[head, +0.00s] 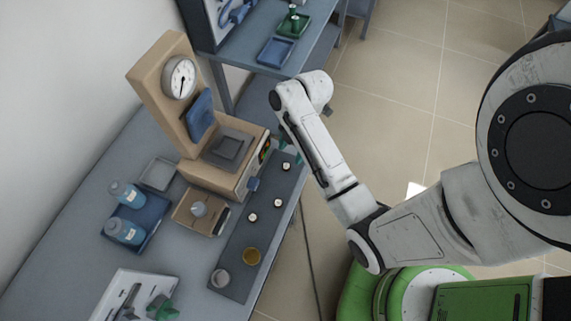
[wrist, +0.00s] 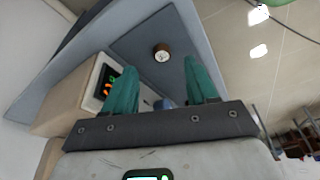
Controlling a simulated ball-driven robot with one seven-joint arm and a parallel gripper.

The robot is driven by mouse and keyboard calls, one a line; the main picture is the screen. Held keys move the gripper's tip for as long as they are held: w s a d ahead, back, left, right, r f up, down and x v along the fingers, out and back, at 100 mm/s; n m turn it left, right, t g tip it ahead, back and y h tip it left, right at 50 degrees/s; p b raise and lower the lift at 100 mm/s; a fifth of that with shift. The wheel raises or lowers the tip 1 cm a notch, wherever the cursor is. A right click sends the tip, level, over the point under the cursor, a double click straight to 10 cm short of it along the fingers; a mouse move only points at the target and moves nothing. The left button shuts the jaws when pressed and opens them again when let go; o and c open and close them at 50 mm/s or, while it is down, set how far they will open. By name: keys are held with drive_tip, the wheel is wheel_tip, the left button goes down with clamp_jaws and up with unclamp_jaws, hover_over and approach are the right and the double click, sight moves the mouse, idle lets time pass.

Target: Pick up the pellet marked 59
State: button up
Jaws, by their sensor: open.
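Small dark pellets with white marked tops lie apart on a dark grey mat (head: 235,262). One pellet (head: 286,167) is near the mat's far end, a second (head: 278,202) is nearer the middle, and a third (head: 252,217) is left of it. Their numbers are too small to read in the head view. The wrist view shows one brown-sided pellet (wrist: 161,54) with a dark mark on its pale top that I cannot read. My gripper (wrist: 160,76) is open, with green fingers apart and nothing held. In the head view it is beside the furnace near the far pellet, partly hidden by my arm.
A tan furnace (head: 155,75) with a gauge and lit display stands close left of my gripper. A yellow-brown cup (head: 252,256) and a grey cup (head: 220,279) stand on the mat's near end. Blue bottles (head: 124,231) stand in a blue tray at left.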

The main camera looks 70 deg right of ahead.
sight(287, 166)
drive_tip(key=shift+p+x, duration=0.45)
drive_tip(key=shift+x, duration=2.2)
drive_tip(key=shift+a+r, duration=0.1)
drive_tip(key=shift+a, duration=0.05)
clamp_jaws()
drive_tip(key=shift+r, duration=0.1)
